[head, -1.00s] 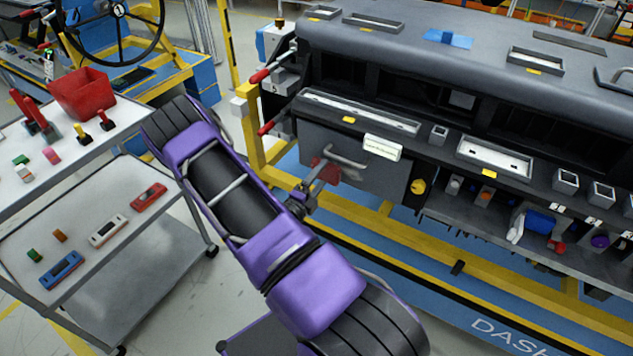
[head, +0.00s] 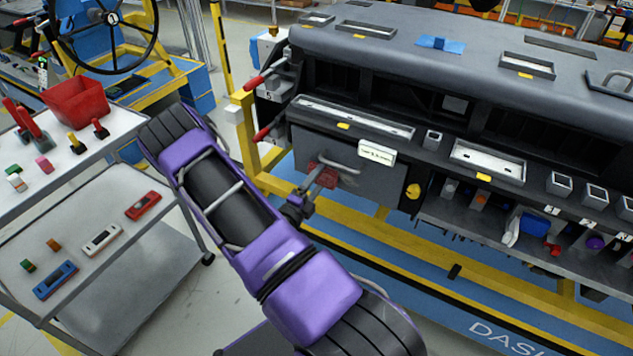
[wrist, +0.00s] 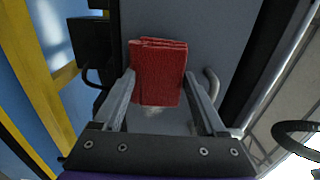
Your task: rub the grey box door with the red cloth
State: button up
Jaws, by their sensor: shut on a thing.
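The grey box door (head: 384,184) is the flat panel at the left front of the dashboard module, with a bar handle (head: 343,166) near its top. My gripper (head: 312,184) is in front of the door's left part, shut on the red cloth (head: 326,177). In the wrist view the folded cloth (wrist: 158,70) sits between both fingers, against or very close to the grey door (wrist: 215,42); I cannot tell if it touches. A paler patch shows on the door near the cloth. My arm hides part of the area below the gripper.
A yellow frame (head: 262,178) runs below. A cart (head: 110,185) with small parts stands at the left.

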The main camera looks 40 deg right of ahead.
aim_at(331, 183)
jog(key=shift+w+d, duration=0.25)
jog(key=shift+d, duration=0.35)
jog(key=shift+s+d+p, duration=0.25)
jog(key=shift+s, duration=0.6)
jog(key=shift+s+d+p, duration=0.2)
jog(key=shift+s+d, duration=0.05)
jog(key=shift+s, duration=0.55)
jog(key=shift+s+d+p, duration=0.2)
jog(key=shift+s+d, duration=0.25)
jog(key=shift+s, duration=0.4)
jog(key=shift+s+d+p, duration=0.15)
jog(key=shift+s+d, duration=0.3)
jog(key=shift+s, duration=0.4)
jog(key=shift+s+d, duration=0.3)
jog(key=shift+s, duration=0.5)
jog(key=shift+s+d, duration=0.3)
jog(key=shift+s, duration=0.5)
jog(key=shift+d, duration=0.1)
jog(key=shift+w+r, duration=0.1)
